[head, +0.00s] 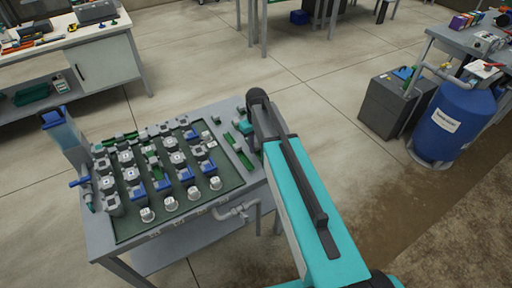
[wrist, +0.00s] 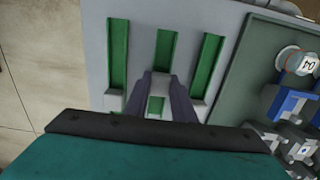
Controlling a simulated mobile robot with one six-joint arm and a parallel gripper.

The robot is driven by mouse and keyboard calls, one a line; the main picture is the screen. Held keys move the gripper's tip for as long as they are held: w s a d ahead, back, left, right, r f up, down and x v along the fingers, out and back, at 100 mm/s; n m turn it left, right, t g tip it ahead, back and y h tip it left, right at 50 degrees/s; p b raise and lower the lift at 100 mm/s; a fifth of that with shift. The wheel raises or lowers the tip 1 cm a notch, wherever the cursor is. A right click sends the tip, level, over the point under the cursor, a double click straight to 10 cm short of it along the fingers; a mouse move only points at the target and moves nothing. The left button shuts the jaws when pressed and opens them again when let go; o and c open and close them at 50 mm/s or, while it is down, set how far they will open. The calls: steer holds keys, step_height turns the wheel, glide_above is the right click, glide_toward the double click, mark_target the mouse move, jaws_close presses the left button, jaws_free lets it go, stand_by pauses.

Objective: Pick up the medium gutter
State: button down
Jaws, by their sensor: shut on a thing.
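Three green gutters lie in light grey slots at the end of the bench in the wrist view: a left one (wrist: 118,55), a middle one (wrist: 165,52) and a right one (wrist: 208,65). My gripper (wrist: 156,80) points down at the middle gutter, with its two dark fingers on either side of it. It is shut on this gutter, apparently the medium one, which still seems to lie at its slot. In the head view my arm hides the fingers and part of the gutters; a green strip (head: 229,139) shows left of the arm.
A dark green tray (head: 180,205) with several grey and blue fittings and round white caps sits beside the gutters. A blue tank (head: 455,120) and grey box (head: 394,105) stand right; floor between is clear.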

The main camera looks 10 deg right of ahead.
mark_target(256, 145)
steer(key=shift+r+b, duration=0.65)
steer(key=shift+r, duration=0.9)
steer(key=s+a+b, duration=0.1)
steer(key=s, duration=0.3)
steer(key=s+a+b, duration=0.1)
steer(key=s, duration=0.3)
steer(key=s+a+r+b, duration=0.1)
steer(key=s+a, duration=0.1)
steer(key=s, duration=0.3)
steer(key=shift+s+r, duration=0.1)
steer(key=shift+b, duration=0.7)
steer(key=shift+s+a+b, duration=0.15)
steer(key=shift+s+b, duration=0.05)
steer(key=shift+b, duration=0.65)
steer(key=s+b, duration=0.1)
steer(key=b, duration=0.2)
steer(key=shift+s+a, duration=0.15)
steer(key=shift+s, duration=0.05)
steer(key=shift+s+r+b, duration=0.15)
steer(key=shift+r+b, duration=0.05)
steer(key=shift+b, duration=0.1)
